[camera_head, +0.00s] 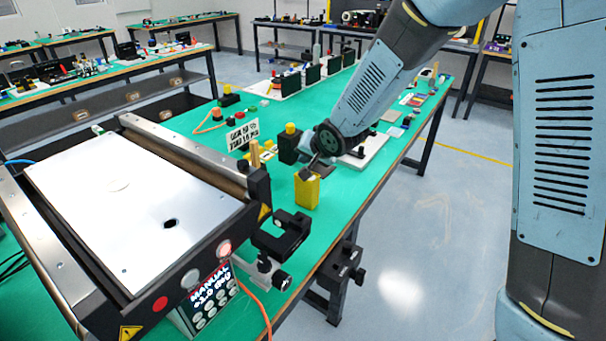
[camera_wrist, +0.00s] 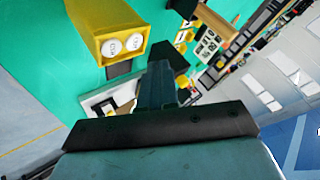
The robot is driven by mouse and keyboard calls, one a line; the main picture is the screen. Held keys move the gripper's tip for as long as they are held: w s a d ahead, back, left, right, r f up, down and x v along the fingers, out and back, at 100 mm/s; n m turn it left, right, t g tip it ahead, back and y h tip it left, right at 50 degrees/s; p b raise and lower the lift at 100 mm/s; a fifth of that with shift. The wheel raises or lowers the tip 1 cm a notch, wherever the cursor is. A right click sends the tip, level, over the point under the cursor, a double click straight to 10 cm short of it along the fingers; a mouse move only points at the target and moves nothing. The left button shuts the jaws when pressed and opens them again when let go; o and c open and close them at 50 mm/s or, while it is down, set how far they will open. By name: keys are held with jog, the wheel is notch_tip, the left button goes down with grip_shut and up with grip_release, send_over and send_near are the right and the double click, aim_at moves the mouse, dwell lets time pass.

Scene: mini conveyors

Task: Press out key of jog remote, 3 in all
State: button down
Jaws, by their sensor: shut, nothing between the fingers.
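The jog remote is a yellow box (camera_head: 307,192) standing on the green table, near its edge, in front of the conveyor's right end. In the wrist view the yellow box (camera_wrist: 97,18) shows two round white keys side by side on one face, a left key (camera_wrist: 112,48) and a right key (camera_wrist: 134,41). Their lettering is too small to read surely. My gripper (camera_head: 306,173) is shut and empty, its tip just at the top of the box in the head view. In the wrist view my gripper (camera_wrist: 160,72) appears right of and below the keys. Contact cannot be told.
A mini conveyor (camera_head: 110,190) with a white top fills the left. Its display (camera_head: 210,295) reads MANUAL and about +1.0 deg. A black clamp (camera_head: 283,235) sits beside the box. A white sign (camera_head: 243,135) and black blocks stand behind. Floor is free to the right.

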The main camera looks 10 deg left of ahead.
jog(key=shift+r, duration=1.65)
jog(key=shift+r, duration=0.1)
dwell(1.3)
jog(key=shift+r, duration=1.75)
jog(key=shift+f, duration=0.1)
jog(key=shift+f, duration=4.35)
jog(key=shift+f, duration=0.4)
